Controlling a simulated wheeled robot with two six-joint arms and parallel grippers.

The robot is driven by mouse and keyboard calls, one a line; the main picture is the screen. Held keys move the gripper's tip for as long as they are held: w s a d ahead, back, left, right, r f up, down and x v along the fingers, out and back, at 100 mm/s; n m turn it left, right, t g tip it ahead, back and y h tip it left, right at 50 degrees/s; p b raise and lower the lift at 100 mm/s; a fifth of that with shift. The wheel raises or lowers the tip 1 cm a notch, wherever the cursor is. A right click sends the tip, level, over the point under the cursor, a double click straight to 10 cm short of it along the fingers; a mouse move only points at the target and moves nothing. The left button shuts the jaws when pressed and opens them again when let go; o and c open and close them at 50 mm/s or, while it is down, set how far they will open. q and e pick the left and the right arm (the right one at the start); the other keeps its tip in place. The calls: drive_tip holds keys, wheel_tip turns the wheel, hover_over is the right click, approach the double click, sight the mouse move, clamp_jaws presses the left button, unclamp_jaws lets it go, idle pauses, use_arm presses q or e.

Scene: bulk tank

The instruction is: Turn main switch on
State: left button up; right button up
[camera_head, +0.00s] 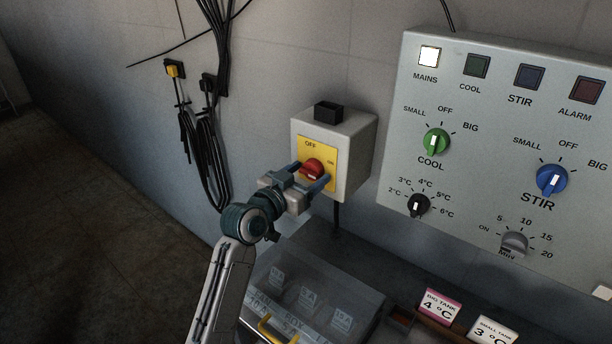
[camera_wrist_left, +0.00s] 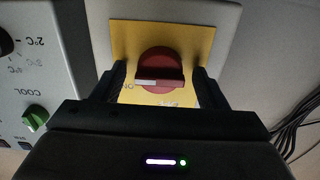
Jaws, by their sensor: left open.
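The main switch is a red rotary knob (camera_head: 314,168) on a yellow plate (camera_head: 329,152), fixed to a pale box (camera_head: 356,150) on the wall. The plate reads OFF at upper left and ON at right. In the left wrist view, upside down, the knob (camera_wrist_left: 160,68) has its bar lying sideways, its white mark toward ON. My left gripper (camera_head: 311,176) is open, with one finger on each side of the knob; it also shows in the left wrist view (camera_wrist_left: 161,84). The fingers look apart from the knob. My right gripper is not in view.
The control panel (camera_head: 480,130) stands right of the box, with its MAINS lamp (camera_head: 429,57) lit white and COOL, STIR and ALARM lamps dark. Black cables (camera_head: 205,160) hang at left. A clear-lidded case (camera_head: 310,295) and temperature signs (camera_head: 440,305) sit below.

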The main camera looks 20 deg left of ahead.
use_arm(q)
drive_tip(key=shift+s, duration=0.2)
drive_tip(key=b+v, duration=0.1)
drive_tip(key=v, duration=0.9)
drive_tip(key=shift+s+b, duration=0.15)
drive_tip(key=shift+b, duration=0.2)
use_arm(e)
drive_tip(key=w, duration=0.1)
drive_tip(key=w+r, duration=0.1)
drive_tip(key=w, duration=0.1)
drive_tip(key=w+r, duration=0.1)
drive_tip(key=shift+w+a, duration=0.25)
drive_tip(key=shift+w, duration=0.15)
use_arm(q)
drive_tip(key=shift+a, duration=0.15)
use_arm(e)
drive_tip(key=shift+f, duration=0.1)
